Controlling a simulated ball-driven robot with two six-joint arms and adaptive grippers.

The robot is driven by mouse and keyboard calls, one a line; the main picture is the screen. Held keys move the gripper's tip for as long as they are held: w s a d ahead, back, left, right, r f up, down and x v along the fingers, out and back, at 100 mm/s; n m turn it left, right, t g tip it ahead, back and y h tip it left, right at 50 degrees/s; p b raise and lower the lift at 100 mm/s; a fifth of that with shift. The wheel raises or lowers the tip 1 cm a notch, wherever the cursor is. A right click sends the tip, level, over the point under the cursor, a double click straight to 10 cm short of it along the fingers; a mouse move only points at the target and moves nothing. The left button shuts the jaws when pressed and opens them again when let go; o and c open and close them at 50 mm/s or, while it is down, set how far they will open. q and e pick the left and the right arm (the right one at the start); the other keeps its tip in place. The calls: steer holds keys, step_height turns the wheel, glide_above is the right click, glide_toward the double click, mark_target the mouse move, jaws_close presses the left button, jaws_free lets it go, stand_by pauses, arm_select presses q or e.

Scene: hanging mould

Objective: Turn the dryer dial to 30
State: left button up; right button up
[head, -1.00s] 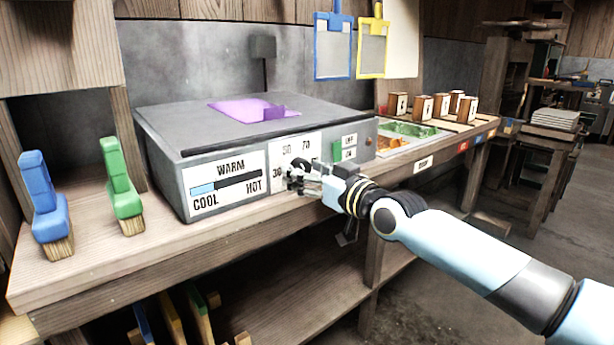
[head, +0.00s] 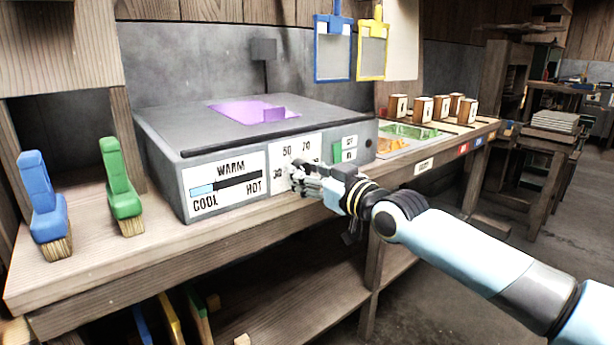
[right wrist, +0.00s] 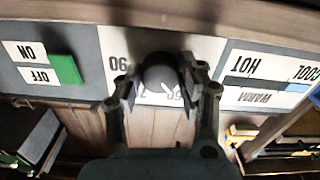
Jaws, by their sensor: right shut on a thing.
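The grey dryer (head: 300,120) stands on the wooden bench. Its front has a white dial plate (head: 308,146) where 30, 50 and 70 show in the head view. My right gripper (head: 296,178) is at this plate and hides the dial there. In the right wrist view the dark round dial (right wrist: 160,78) sits between the two fingers of the right gripper (right wrist: 158,80), which is shut on it. The 90 shows beside the dial. I cannot make out clearly which number the dial points to. My left gripper is not in view.
A WARM gauge (head: 226,184) has a short blue fill at its COOL end. A green switch (right wrist: 65,69) sits beside ON and OFF labels. Blue (head: 45,205) and green (head: 123,187) brushes stand left. A purple sheet (head: 250,110) lies on the dryer.

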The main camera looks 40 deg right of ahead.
arm_select(q)
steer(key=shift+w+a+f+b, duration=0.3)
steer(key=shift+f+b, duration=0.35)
steer(key=shift+b, duration=0.25)
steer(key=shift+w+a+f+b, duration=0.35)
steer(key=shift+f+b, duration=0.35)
steer(key=shift+b, duration=0.15)
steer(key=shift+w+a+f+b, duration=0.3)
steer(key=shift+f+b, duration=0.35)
steer(key=shift+b, duration=0.25)
arm_select(e)
steer(key=shift+d+n, duration=0.1)
steer(key=shift+n, duration=5)
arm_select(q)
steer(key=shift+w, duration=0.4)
arm_select(e)
steer(key=o, duration=0.9)
steer(key=shift+c, duration=0.2)
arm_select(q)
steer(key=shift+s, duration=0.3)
arm_select(e)
steer(key=shift+o, duration=1.4)
